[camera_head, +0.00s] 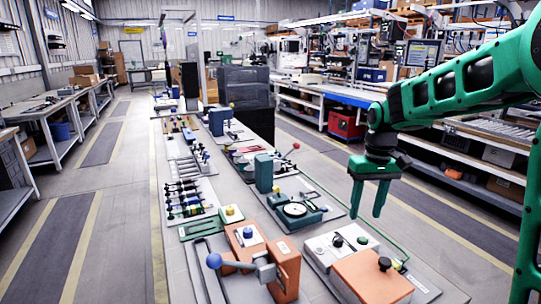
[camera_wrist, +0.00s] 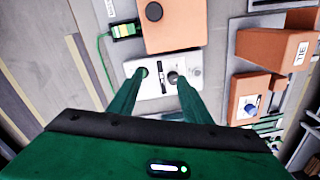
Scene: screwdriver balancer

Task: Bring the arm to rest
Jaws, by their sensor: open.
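My green arm reaches in from the right in the head view. My gripper (camera_head: 367,198) points down with its two fingers apart and nothing between them. It hangs above the right side of the long bench, clear of the things on it. The same white plate (camera_head: 325,252) is low in the head view, next to an orange box with a black knob (camera_head: 372,280).
An orange block with a blue ball lever (camera_head: 285,268) stands left of the white plate. A shelf bench (camera_head: 460,140) lines the right; the floor aisle (camera_head: 110,220) is free.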

